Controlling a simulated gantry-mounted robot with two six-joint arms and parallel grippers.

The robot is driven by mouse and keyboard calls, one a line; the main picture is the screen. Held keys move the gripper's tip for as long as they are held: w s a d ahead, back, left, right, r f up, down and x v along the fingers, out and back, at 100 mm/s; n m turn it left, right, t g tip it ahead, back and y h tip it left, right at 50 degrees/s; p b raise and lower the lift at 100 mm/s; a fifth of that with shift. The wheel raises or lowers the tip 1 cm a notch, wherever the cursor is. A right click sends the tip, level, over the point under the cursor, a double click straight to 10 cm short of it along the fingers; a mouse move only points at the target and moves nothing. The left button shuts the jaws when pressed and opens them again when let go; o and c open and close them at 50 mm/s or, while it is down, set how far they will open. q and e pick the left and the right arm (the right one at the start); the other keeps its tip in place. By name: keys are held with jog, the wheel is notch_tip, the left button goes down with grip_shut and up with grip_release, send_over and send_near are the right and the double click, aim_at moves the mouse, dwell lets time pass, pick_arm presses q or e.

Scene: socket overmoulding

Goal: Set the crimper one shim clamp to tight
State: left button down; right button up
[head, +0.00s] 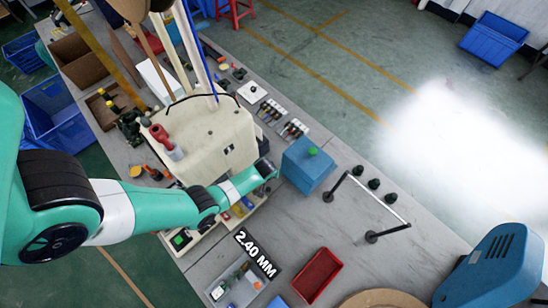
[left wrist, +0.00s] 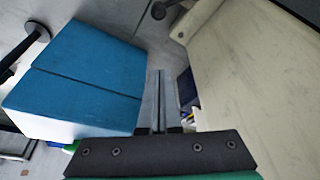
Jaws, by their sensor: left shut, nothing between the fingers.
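I cannot tell for sure which part is the crimper one shim clamp. A beige machine (head: 222,128) with a red-handled part (head: 162,138) stands at centre left. A blue box (head: 303,172) with a green knob (head: 312,151) stands to its right. My left gripper (head: 272,168) is between them, close to the blue box. In the left wrist view, the left gripper's fingers (left wrist: 159,100) are together and empty, pointing down the gap. The blue box (left wrist: 85,75) is on the left there and the beige machine (left wrist: 255,80) on the right. My right gripper is out of view.
A "2.40 MM" label (head: 255,254) floats by a grey tray (head: 236,286) with small parts. A red tray (head: 318,275) and a bar on black posts (head: 378,205) stand on the grey table. A blue housing (head: 492,265) is at lower right. Small parts line the back edge.

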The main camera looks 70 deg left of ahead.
pick_arm(q)
jog(key=b+x, duration=0.7)
jog(key=s+b+x, duration=0.1)
jog(key=b+x, duration=0.3)
jog(key=shift+d+f, duration=0.2)
jog(key=shift+f, duration=0.15)
jog(key=d+p, duration=0.1)
jog(key=s+r+p, duration=0.1)
jog(key=d+p, duration=0.1)
jog(key=shift+s+d+r, duration=0.25)
jog(key=shift+d, duration=0.1)
jog(key=shift+s+d+f, duration=0.1)
jog(key=shift+s+d, duration=0.15)
jog(key=shift+d, duration=0.2)
jog(key=shift+p, duration=0.3)
